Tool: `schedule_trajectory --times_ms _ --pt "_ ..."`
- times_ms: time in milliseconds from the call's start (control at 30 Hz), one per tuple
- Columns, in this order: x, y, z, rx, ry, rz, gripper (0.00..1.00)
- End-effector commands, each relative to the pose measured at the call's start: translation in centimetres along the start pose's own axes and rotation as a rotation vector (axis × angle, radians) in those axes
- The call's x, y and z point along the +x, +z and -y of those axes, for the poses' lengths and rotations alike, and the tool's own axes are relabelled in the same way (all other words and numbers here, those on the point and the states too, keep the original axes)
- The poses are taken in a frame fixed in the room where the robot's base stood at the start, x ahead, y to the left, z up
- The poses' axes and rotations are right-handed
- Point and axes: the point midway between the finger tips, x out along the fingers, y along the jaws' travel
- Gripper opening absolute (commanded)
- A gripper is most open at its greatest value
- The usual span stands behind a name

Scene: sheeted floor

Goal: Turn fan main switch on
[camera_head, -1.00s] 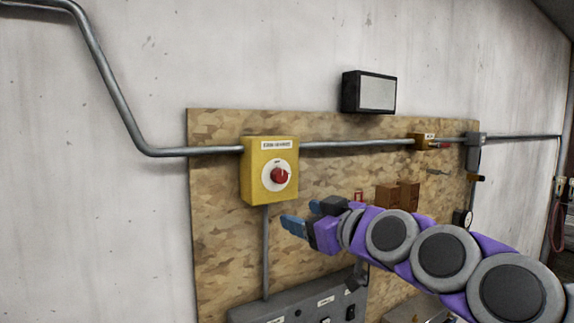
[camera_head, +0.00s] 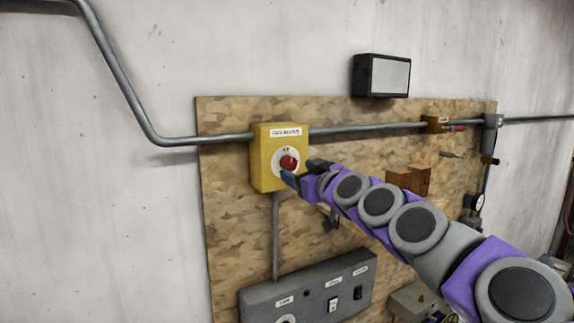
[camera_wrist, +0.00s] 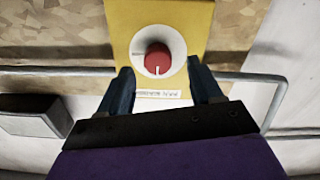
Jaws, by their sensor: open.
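The yellow switch box (camera_head: 262,160) is mounted on the chipboard panel, with a white label on top and a round white dial plate. Its red knob (camera_head: 289,162) sits at the plate's middle. My gripper (camera_head: 303,174) is at the box's lower right, close to the knob, and partly covers the plate's lower edge. In the wrist view the red knob (camera_wrist: 158,58) lies ahead between the two blue fingers of my gripper (camera_wrist: 163,82), with a gap on each side. The gripper is open and empty. The wrist picture shows the box upside down.
A metal conduit (camera_head: 360,131) runs sideways along the wall from the box. A grey control panel (camera_head: 312,290) with switches is below.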

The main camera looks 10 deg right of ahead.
Motion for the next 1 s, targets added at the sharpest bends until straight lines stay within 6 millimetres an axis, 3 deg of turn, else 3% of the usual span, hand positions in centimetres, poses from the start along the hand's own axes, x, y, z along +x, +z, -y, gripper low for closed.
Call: schedule_trajectory --times_ms 200,400,700,1000 --pt "3.1 -0.4 1.1 -0.006 -0.004 0.001 0.65" --pt "4.8 -0.5 2.6 -0.015 -0.006 0.006 0.65" --pt "4.9 -0.4 2.6 -0.016 -0.007 0.006 0.65" --pt "4.1 -0.4 1.3 -0.008 -0.006 0.001 0.36"
